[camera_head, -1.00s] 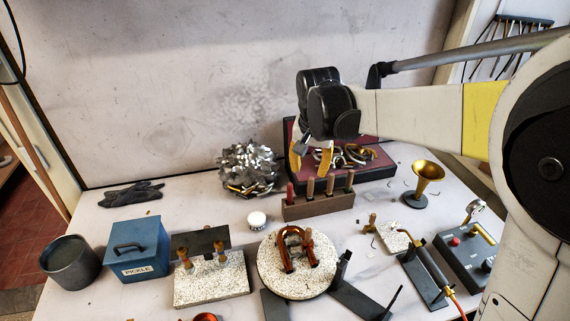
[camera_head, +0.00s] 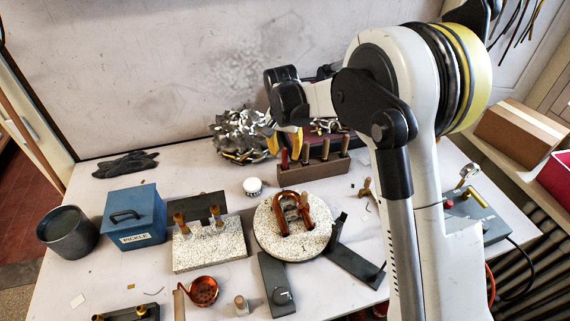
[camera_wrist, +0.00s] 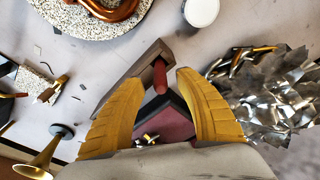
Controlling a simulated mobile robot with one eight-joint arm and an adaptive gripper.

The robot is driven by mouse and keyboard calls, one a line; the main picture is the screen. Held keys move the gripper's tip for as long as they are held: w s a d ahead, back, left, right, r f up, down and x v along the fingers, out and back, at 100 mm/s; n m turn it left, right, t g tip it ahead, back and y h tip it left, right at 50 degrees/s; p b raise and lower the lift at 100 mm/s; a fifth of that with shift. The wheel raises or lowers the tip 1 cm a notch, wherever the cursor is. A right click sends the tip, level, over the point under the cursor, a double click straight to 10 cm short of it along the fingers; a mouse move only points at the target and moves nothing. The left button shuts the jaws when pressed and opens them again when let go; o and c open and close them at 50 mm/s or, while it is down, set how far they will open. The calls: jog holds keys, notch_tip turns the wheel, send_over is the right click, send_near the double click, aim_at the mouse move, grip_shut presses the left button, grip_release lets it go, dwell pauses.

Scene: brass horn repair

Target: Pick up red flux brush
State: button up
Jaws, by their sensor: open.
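The red flux brush (camera_head: 284,159) stands handle up at the left end of a brown wooden rack (camera_head: 318,171). My gripper (camera_head: 286,143) is open, with yellow fingers, close above and around the brush's top in the head view. In the wrist view, the red handle (camera_wrist: 160,76) shows between the two spread fingertips of my gripper (camera_wrist: 159,79). No finger visibly touches it. The brush's lower end is hidden in the rack (camera_wrist: 128,75).
Several wooden-handled tools (camera_head: 326,149) stand in the rack right of the brush. A heap of metal scraps (camera_head: 240,134) lies to the left, close to my gripper. A white-lidded jar (camera_head: 253,186) and a round speckled board (camera_head: 268,232) stand in front.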

aim_at(286, 159)
jog(key=f, duration=0.2)
jog(key=f+b, duration=0.1)
jog(key=f, duration=0.1)
jog(key=shift+w, duration=0.3)
grip_shut()
jog(key=shift+d, duration=0.1)
